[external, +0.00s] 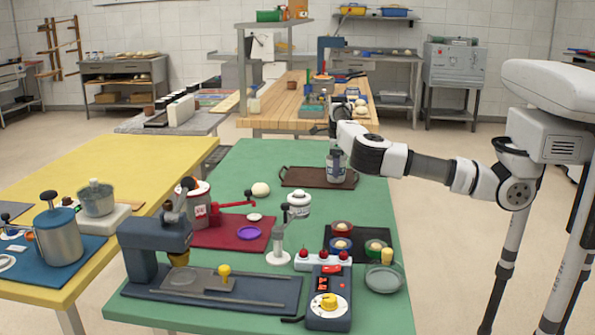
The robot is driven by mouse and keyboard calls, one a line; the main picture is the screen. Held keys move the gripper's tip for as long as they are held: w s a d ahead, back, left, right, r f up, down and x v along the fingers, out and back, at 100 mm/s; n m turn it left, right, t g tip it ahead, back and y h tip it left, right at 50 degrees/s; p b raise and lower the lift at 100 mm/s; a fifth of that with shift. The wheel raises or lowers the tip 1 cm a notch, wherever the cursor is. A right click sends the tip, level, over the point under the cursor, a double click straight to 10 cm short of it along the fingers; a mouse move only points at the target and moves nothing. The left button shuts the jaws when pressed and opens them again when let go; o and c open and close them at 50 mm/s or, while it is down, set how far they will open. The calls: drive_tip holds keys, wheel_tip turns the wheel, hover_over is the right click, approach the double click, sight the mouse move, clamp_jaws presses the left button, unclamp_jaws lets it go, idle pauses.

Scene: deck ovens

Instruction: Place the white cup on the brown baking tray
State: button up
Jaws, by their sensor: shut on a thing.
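The brown baking tray (300,176) lies flat at the far end of the green table, with a handle at its left end. My gripper (337,153) reaches in from the right and points down over the right part of the tray. It is shut on the white cup (337,174), which looks upright and whitish-grey. The gripper hides the cup's upper part. I cannot tell whether the cup's base touches the tray or hangs just above it.
A pale dough ball (260,189) lies left of the tray on the green table (385,215). Nearer are a red mat (215,237), a grey press (155,245), a white stand (278,257) and a dark mat with colored rolls (341,246). A yellow table (130,165) stands left.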

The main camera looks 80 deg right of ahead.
drive_tip(key=shift+f, duration=0.15)
drive_tip(key=o, duration=1)
drive_tip(key=shift+f, duration=0.1)
drive_tip(key=shift+o, duration=0.2)
wheel_tip(320, 180, up, 12)
drive_tip(key=shift+r, duration=0.2)
